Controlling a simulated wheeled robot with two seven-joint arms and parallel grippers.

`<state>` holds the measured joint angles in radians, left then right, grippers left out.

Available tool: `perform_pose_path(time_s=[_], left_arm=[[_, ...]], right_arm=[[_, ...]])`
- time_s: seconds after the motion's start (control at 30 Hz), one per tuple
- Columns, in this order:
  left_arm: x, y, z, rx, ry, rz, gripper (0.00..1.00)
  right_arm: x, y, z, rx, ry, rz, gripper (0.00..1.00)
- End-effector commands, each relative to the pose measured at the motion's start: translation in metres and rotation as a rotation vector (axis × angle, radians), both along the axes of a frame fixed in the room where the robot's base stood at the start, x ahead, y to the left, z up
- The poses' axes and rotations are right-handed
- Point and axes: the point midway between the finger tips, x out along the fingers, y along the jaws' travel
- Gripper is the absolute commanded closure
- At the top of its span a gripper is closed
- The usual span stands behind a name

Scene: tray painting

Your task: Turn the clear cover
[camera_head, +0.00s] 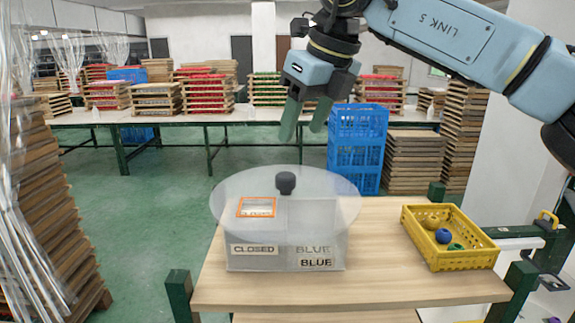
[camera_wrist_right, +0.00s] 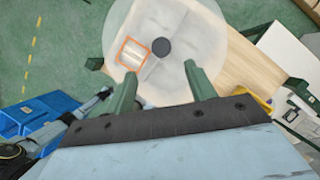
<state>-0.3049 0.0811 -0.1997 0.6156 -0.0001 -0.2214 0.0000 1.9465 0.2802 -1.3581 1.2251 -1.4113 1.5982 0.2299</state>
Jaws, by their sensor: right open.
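A clear round cover (camera_head: 337,206) lies on top of a grey box (camera_head: 285,262) on the wooden table. A dark knob (camera_head: 286,183) stands at its middle. An orange-framed square (camera_head: 257,207) shows on the left part of the cover. The box front carries the labels "CLOSED" and "BLUE". My right gripper (camera_head: 303,138) is above the knob, open and empty, with its green fingers pointing down. In the right wrist view the knob (camera_wrist_right: 161,47) lies ahead of the two fingers, apart from them, and the cover (camera_wrist_right: 207,35) also shows. My left gripper is not in view.
A yellow basket (camera_head: 465,258) with several small coloured things stands on the right of the wooden table (camera_head: 375,285). Blue crates (camera_head: 357,150) and stacks of trays stand behind. The table between box and basket is clear.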

Motion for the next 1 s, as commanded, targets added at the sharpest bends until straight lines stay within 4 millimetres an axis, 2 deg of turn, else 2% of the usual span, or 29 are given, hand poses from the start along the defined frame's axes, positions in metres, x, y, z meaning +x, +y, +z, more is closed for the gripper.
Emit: perform_pose_path(time_s=[0.1,0.2,0.5,0.9,1.0], left_arm=[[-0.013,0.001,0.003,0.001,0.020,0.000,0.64],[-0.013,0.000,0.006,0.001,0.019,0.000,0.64],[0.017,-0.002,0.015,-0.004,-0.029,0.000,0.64],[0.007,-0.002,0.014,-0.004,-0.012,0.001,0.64],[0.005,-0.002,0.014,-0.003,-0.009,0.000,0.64]], right_arm=[[0.007,0.007,-0.025,-0.001,0.005,0.002,0.45],[0.013,0.013,-0.045,-0.002,0.004,0.001,0.45],[0.025,0.025,-0.085,0.000,0.002,-0.001,0.45],[0.027,0.027,-0.093,0.001,0.000,-0.001,0.45],[0.027,0.027,-0.093,0.001,0.000,-0.001,0.57]])
